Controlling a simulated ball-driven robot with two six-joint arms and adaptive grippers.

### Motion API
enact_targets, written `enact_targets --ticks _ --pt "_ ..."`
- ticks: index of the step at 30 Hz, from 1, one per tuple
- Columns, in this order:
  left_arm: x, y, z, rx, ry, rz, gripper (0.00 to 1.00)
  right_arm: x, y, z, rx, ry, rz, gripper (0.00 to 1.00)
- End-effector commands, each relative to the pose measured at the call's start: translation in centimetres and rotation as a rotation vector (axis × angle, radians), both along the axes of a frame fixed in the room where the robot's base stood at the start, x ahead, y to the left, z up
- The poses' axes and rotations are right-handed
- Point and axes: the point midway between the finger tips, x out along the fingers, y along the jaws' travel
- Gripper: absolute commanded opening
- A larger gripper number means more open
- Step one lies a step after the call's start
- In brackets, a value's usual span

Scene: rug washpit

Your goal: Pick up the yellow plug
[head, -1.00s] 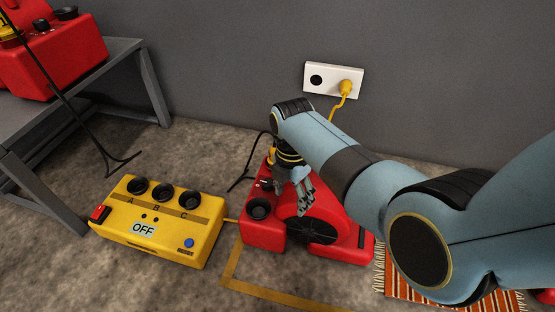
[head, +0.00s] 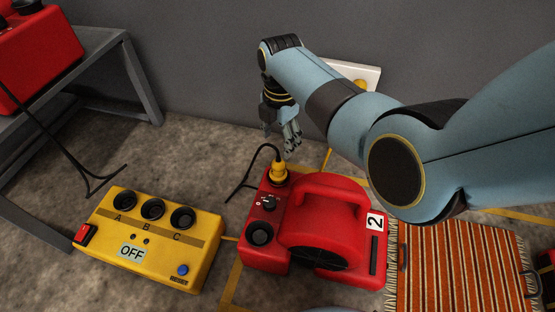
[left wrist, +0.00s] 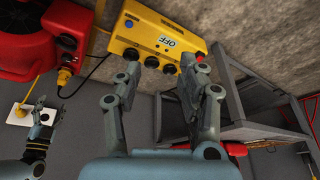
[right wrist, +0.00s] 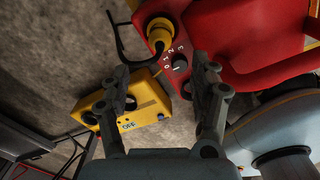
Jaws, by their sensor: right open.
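A yellow plug (head: 279,172) with a black cord stands in the top of the red blower (head: 330,222) marked 2. It also shows in the right wrist view (right wrist: 160,32) and the left wrist view (left wrist: 66,75). My right gripper (head: 281,137) is open and empty, above and behind the plug, apart from it. In the right wrist view the plug is beyond the fingertips (right wrist: 160,78). My left gripper (left wrist: 160,68) is open and empty in its wrist view, facing the yellow switch box (left wrist: 158,38). It is out of the head view.
The yellow box (head: 152,240) reads OFF and has several black sockets. A white wall outlet (head: 372,73) holds another yellow plug, partly hidden by my arm. A grey bench (head: 145,75) carries a red machine. A striped rug (head: 450,262) lies right of the blower.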

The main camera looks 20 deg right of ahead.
Motion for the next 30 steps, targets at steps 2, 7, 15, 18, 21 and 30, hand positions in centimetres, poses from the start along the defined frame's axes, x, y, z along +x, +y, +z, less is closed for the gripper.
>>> enact_targets --ticks 2,7,15,18,21,30 --pt "0.0 0.0 -0.7 -0.001 -0.016 0.001 0.4 -0.1 0.0 -0.6 0.0 0.004 0.0 0.62" --pt "0.8 0.0 -3.0 -0.003 -0.115 0.003 0.4 -0.2 0.0 -2.4 0.0 0.007 0.0 0.62" --pt "1.5 0.0 -5.7 -0.006 -0.3 -0.001 0.4 -0.1 0.1 -4.9 -0.001 0.005 0.0 0.62" --pt "1.6 0.0 -6.1 -0.007 -0.351 -0.004 0.4 -0.1 0.1 -5.4 0.0 0.004 0.0 0.62" --pt "1.7 -0.1 -6.2 -0.008 -0.382 -0.006 0.4 0.0 0.1 -5.6 0.0 0.002 0.0 0.62" --pt "1.1 -0.2 -7.4 -0.012 -0.481 -0.013 0.4 -0.2 0.1 -7.0 0.0 0.004 0.0 0.62"
